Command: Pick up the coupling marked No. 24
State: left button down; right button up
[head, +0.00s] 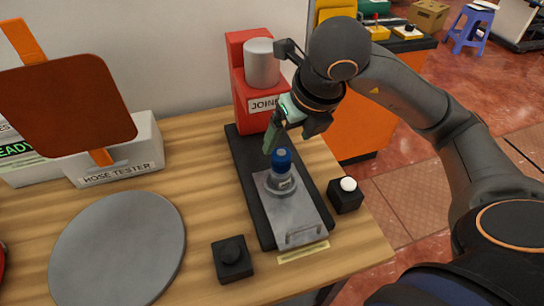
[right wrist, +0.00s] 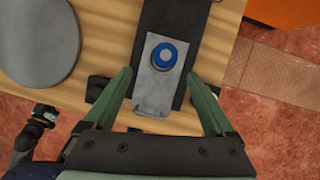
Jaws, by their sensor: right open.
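A coupling (head: 282,173) with a blue top and a pale grey collar stands upright on the grey metal plate (head: 292,212) of the joiner. It carries a label too small to read, so I cannot confirm No. 24. It also shows from above in the right wrist view (right wrist: 163,57). My right gripper (head: 281,133) is open, above and behind the coupling in the head view. In the right wrist view the coupling appears between the green fingers, with no contact visible. A dark jointed part at the lower left there seems to be my left arm; its jaws are unclear.
The red joiner (head: 244,80) with a grey cylinder stands behind, on a black base. A grey disc (head: 119,249) and the hose tester (head: 124,150) are left.

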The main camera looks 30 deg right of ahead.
aim_at(284, 153)
jog(key=x, duration=0.4)
jog(key=d+x, duration=0.1)
jog(key=x, duration=0.1)
jog(key=shift+w+f+b, duration=0.2)
jog(key=shift+b, duration=0.2)
jog(key=x, duration=0.5)
jog(key=shift+w+f, duration=0.25)
jog(key=shift+w, duration=0.1)
grip_shut()
jog(key=shift+r, duration=0.15)
